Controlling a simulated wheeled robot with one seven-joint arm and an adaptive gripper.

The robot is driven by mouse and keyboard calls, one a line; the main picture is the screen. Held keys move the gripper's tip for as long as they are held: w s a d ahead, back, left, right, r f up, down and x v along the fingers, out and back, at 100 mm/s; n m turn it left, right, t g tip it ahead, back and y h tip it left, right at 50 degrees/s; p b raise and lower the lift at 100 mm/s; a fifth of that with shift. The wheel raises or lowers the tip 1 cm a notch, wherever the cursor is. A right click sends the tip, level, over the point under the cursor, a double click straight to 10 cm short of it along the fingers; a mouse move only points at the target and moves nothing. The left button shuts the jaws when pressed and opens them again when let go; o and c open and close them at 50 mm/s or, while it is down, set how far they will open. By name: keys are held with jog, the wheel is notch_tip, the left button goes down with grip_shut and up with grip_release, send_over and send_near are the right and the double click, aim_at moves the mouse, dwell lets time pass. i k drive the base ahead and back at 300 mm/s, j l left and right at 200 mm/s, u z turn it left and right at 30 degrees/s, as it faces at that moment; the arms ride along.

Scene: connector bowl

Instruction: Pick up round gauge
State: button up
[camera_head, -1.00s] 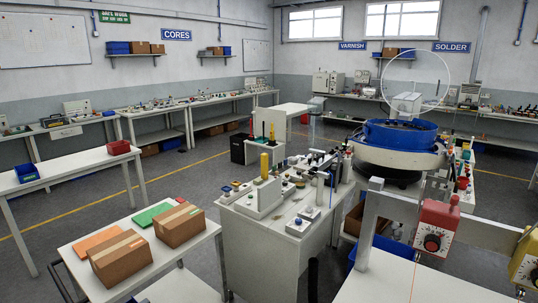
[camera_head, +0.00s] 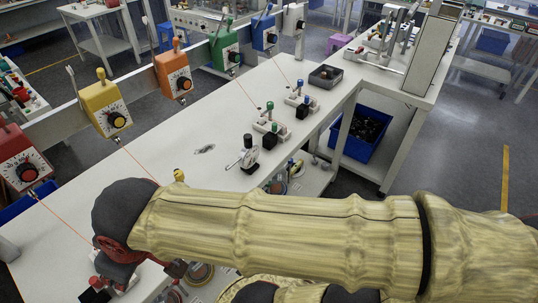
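I cannot be sure which thing is the round gauge. A small silver-and-black device with a rounded head (camera_head: 244,158) stands upright on the white bench, beyond my arm; it may be the gauge. Dials also show on the coloured boxes along the rail, such as the yellow box (camera_head: 107,108) and the orange box (camera_head: 174,74). My pale yellow arm crosses the lower picture from the right. It ends at a dark joint and dark red parts at the lower left, where my gripper lies largely hidden. Its fingers cannot be made out, and no held thing shows.
A red box (camera_head: 22,165) hangs at left. A blue bin (camera_head: 362,135) sits below the bench at right.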

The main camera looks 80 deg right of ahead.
aim_at(248, 156)
jog(key=z, duration=2.3)
jog(key=l+z, duration=0.15)
jog(key=z, duration=0.25)
jog(key=l+z, duration=0.2)
jog(key=z, duration=0.15)
